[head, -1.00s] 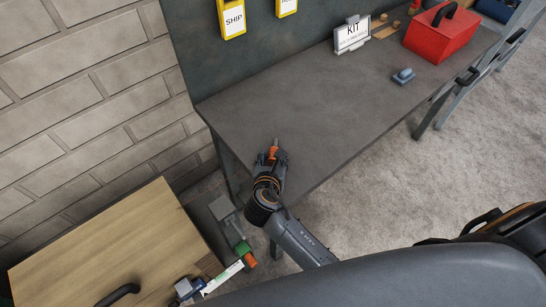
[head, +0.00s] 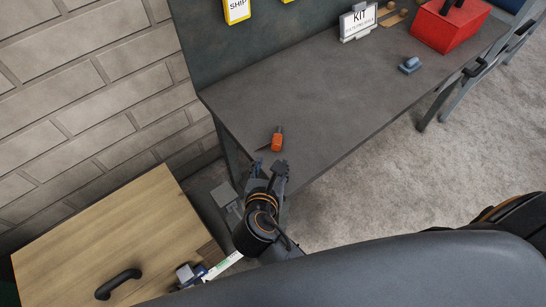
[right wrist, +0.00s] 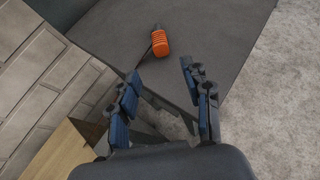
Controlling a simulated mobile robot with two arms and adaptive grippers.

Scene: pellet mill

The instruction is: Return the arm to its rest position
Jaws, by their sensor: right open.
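My right gripper (head: 267,168) is open and empty just off the near left corner of the grey table, in the head view. An orange-handled object with a dark end (head: 277,139) stands or lies on the table near that corner, just beyond the fingertips and apart from them. In the right wrist view the orange object (right wrist: 160,41) lies ahead of the spread fingers (right wrist: 160,88), with nothing between them. My left gripper is in neither view.
The grey table (head: 330,95) has a wide clear middle. A blue-grey object (head: 410,65), a KIT sign (head: 358,22) and a red toolbox (head: 450,28) stand farther right. A wooden surface with a black handle (head: 110,235) is at the lower left, beside the brick wall (head: 90,90).

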